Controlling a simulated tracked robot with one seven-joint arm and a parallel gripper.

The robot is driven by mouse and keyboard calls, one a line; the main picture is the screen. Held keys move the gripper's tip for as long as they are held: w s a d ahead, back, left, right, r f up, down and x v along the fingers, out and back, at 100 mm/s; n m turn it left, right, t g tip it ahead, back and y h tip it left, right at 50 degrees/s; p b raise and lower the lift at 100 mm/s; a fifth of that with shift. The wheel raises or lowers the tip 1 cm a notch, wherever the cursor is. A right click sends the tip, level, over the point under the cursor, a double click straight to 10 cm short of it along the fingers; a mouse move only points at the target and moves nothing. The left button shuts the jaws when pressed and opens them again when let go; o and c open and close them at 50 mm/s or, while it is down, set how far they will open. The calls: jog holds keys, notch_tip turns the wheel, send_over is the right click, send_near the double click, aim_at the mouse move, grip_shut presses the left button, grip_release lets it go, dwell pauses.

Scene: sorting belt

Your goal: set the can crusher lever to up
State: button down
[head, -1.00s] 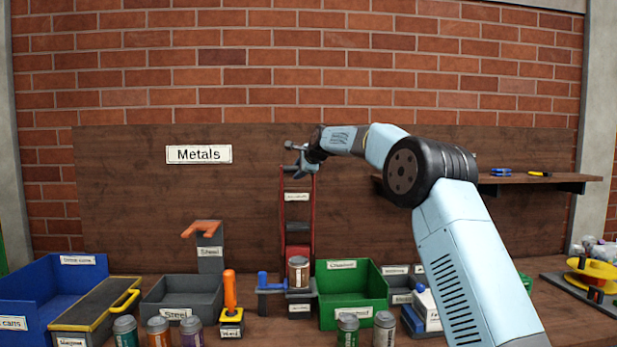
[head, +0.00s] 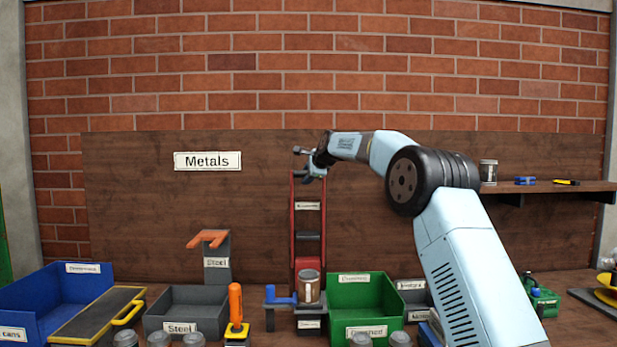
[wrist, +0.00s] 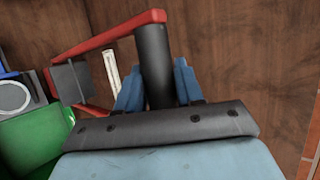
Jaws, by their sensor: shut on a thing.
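The can crusher is a red upright frame (head: 293,225) at the back middle of the bench, with a can (head: 309,287) standing in front of its base. Its two red side bars rise almost straight up to a dark cross handle, which shows as a dark cylinder (wrist: 154,65) in the wrist view. My gripper (head: 315,172) is at the top of the red bars. In the wrist view my gripper (wrist: 155,88) has its light blue fingers on both sides of the dark handle, shut on it. The handle's far end is partly hidden by my wrist.
A green bin (head: 390,295) stands right of the crusher and a grey steel bin (head: 188,297) left of it. An orange upright handle (head: 235,302) is near the front. A wooden shelf (head: 570,187) is at the right. Several cans line the front edge.

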jog(key=c, duration=1)
grip_release()
jog(key=shift+s+a, duration=0.15)
jog(key=shift+a, duration=0.25)
jog(key=shift+o, duration=1)
jog(key=shift+d, duration=0.3)
jog(key=v, duration=1.3)
jog(key=shift+s+d, duration=0.2)
jog(key=shift+r, duration=0.1)
